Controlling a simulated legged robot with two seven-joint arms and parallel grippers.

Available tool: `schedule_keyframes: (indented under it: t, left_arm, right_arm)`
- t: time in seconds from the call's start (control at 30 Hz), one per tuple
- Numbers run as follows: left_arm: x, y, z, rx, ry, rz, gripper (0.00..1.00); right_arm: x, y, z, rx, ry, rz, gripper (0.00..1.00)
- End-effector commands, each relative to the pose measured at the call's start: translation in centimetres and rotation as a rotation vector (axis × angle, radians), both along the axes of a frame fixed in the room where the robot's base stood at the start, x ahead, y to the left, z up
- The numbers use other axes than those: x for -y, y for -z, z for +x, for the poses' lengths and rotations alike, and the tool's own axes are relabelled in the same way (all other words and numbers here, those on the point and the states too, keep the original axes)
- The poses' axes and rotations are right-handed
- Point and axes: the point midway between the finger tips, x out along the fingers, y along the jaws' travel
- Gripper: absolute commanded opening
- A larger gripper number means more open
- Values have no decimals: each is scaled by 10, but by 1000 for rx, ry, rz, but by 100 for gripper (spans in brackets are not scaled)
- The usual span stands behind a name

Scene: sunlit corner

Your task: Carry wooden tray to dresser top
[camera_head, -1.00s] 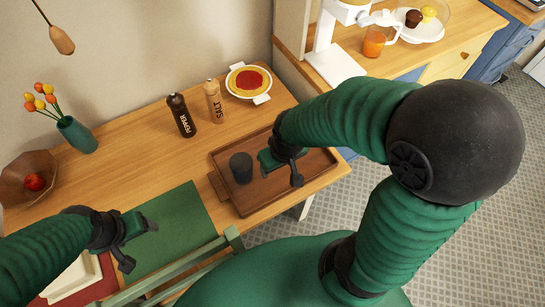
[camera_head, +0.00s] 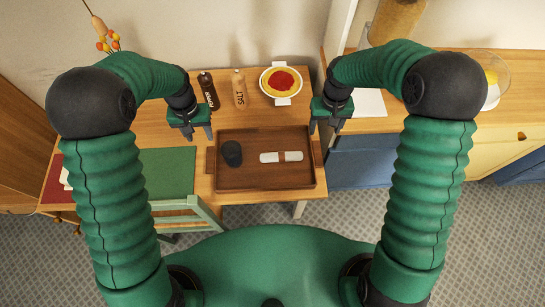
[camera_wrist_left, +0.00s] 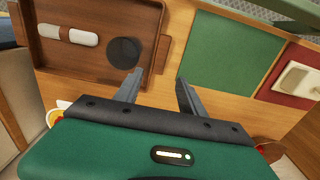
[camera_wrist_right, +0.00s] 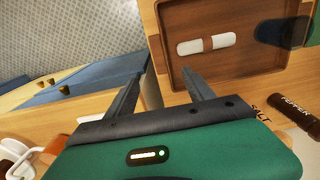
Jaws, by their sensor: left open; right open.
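The brown wooden tray (camera_head: 265,187) lies flat on the wooden table. A dark cup (camera_head: 232,153) stands at its left and a white rolled napkin with a brown band (camera_head: 282,157) lies right of its middle. My left gripper (camera_head: 199,137) is open and empty above the tray's left end; in the left wrist view its fingers (camera_wrist_left: 157,80) point near that handle. My right gripper (camera_head: 325,128) is open and empty above the tray's right end, its fingers (camera_wrist_right: 166,75) apart from it. The wooden dresser top (camera_head: 525,105) with blue and yellow fronts is at the right.
Behind the tray stand the pepper mill (camera_head: 207,90), salt mill (camera_head: 239,88) and a white dish with red filling (camera_head: 281,82). A green mat (camera_head: 168,172) and a green chair (camera_head: 185,208) are at the left. A glass-covered plate (camera_head: 492,95) occupies part of the dresser top.

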Motion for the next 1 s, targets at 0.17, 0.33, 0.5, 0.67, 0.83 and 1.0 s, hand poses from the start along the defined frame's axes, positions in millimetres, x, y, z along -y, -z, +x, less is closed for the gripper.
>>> schedule_keyframes:
  t: [0.17,0.33,0.5,0.67,0.83,1.0]
  left_arm:
    - [1,1,0,0,0,2,47]
    - [3,15,-1,-2,0,4,47]
    - [3,48,-1,-4,0,4,47]
    - [3,79,-1,-2,0,4,47]
    - [3,113,-2,-2,0,4,47]
    - [3,145,-2,-2,0,4,47]
  right_arm:
    - [1,2,0,0,0,2,62]
    - [3,17,-1,-3,0,3,62]
    - [3,49,-1,-4,1,4,62]
    - [3,81,-2,-4,1,4,62]
    - [3,115,-2,-3,0,4,62]
    - [2,146,-2,-1,0,4,62]
